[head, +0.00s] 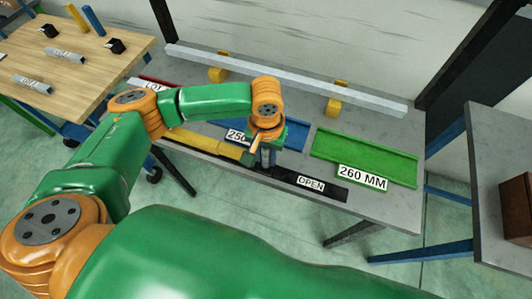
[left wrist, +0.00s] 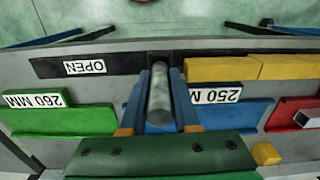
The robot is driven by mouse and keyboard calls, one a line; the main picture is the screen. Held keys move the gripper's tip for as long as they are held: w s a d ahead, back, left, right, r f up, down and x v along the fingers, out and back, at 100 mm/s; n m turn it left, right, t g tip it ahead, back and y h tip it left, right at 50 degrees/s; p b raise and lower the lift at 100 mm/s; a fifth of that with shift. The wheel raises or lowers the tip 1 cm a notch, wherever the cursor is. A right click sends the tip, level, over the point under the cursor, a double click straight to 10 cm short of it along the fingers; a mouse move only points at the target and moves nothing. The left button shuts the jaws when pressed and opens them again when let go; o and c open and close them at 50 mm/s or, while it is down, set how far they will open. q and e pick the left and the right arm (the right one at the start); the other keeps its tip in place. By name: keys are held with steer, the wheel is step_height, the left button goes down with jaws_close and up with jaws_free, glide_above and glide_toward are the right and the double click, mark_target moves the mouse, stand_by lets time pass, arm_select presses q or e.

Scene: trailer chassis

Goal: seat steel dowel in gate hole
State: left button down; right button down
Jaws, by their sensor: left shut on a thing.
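My left gripper (head: 264,158) reaches down over the middle of the grey table, at the front edge of the blue tray. In the left wrist view its two blue fingers (left wrist: 160,82) are shut on the steel dowel (left wrist: 159,100), a grey cylinder between them. The dowel's far end points toward the dark strip beside the yellow bar. This black gate strip (head: 328,192) carries an OPEN label; it also shows in the left wrist view (left wrist: 45,68). The gate hole cannot be made out, and I cannot tell whether the dowel touches the strip. My right gripper is out of view.
A green tray (head: 365,152) marked 260 MM lies right of the blue tray (head: 295,134). A yellow bar (head: 205,142) lies left of the gripper. A long pale bar (head: 290,80) rests on yellow blocks behind. A wooden table (head: 85,48) with small parts stands at left.

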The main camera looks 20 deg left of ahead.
arm_select(q)
steer(key=shift+f+b, duration=0.45)
steer(key=shift+f, duration=0.6)
steer(key=c, duration=0.6)
jaws_free()
step_height(320, 180, up, 7)
steer(key=shift+d+r+b, duration=0.1)
steer(key=shift+b, duration=0.25)
